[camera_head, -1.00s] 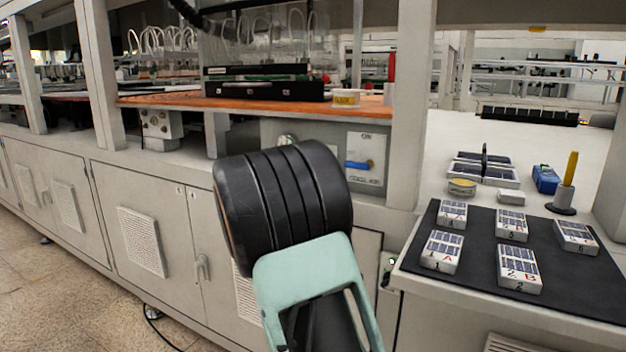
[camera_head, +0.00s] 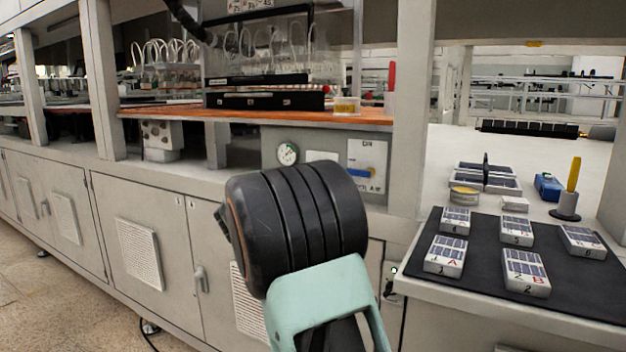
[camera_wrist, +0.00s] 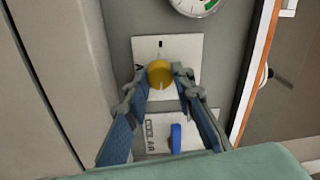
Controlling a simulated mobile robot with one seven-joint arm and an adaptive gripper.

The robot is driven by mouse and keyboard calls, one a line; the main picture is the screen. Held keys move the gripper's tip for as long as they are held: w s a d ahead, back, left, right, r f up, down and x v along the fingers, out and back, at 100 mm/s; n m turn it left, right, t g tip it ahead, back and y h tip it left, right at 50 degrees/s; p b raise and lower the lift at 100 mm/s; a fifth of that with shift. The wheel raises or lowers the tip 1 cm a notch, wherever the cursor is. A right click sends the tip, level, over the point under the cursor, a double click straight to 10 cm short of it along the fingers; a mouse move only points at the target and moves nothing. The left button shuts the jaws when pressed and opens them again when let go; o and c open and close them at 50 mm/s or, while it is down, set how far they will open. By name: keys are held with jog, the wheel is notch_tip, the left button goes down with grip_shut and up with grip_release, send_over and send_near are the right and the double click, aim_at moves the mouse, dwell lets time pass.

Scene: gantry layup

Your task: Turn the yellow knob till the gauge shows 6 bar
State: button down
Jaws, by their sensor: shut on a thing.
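The yellow knob (camera_wrist: 160,74) sits on a white plate (camera_wrist: 183,48) in the wrist view, with a pale pointer line on its face. My gripper (camera_wrist: 159,80) has its two fingers on either side of the knob and is shut on it. In the head view my arm hides the knob and the gripper's fingers. The round gauge (camera_head: 287,153) shows on the grey panel in the head view, too small to read. Its lower edge also shows in the wrist view (camera_wrist: 195,5), with a green band; its reading is cut off.
A blue lever (camera_head: 360,173) is on a white plate right of the gauge; it shows below the knob in the wrist view (camera_wrist: 176,138). A post (camera_head: 411,120) stands right of the panel. A black mat (camera_head: 480,262) with several labelled blocks lies at the right.

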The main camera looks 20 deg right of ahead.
jog(key=c, duration=1.6)
grip_release()
jog(key=v, duration=1.2)
jog(key=shift+f, duration=0.1)
